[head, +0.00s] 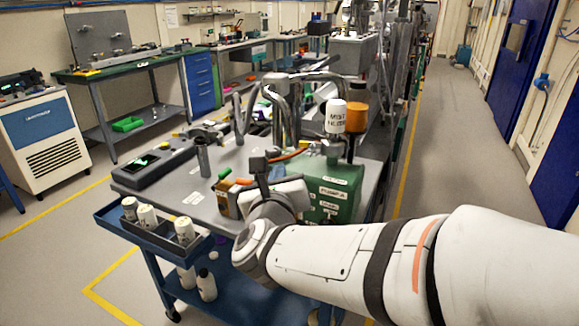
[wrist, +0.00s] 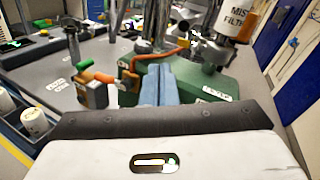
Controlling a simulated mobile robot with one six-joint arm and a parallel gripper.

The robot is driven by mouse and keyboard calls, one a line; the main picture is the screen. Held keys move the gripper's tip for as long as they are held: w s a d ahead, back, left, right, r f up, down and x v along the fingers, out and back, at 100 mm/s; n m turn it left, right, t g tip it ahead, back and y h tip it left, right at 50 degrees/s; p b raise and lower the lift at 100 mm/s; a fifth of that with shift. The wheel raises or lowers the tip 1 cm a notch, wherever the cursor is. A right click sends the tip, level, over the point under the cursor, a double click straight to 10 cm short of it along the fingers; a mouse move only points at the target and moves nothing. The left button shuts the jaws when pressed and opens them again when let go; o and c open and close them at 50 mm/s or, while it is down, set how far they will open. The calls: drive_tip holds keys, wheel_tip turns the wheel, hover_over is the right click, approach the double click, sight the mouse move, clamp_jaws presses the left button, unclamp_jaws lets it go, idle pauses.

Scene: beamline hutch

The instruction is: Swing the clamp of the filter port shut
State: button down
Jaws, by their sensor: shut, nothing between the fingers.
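The white mist filter (head: 336,117) stands at the back of the green pump (head: 340,193) on the bench. In the wrist view the filter (wrist: 236,20) is at the upper right, above metal pipework. An orange lever (wrist: 166,51), which looks like the clamp's handle, sticks out to the left from below the filter. It also shows in the head view (head: 289,155). I cannot tell how far the clamp stands open. My gripper (wrist: 164,70) is shut and empty. Its fingers point towards the pump and appear short of the lever; the exact gap is unclear.
A brass-coloured block (wrist: 95,94) with green and orange handles stands left of my fingers. Metal pipes (head: 283,105) rise behind. A blue side tray (head: 160,236) holds several white bottles. An orange canister (head: 357,104) stands beside the filter. The floor aisle (head: 455,140) at right is clear.

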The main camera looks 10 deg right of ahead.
drive_tip(key=s+d+f+m+h, duration=0.1)
drive_tip(key=f+m+h, duration=0.1)
drive_tip(key=m, duration=0.2)
drive_tip(key=m+p, duration=0.1)
approach(303, 145)
drive_tip(key=shift+h, duration=0.4)
drive_tip(key=x, duration=0.7)
drive_tip(key=shift+a, duration=0.15)
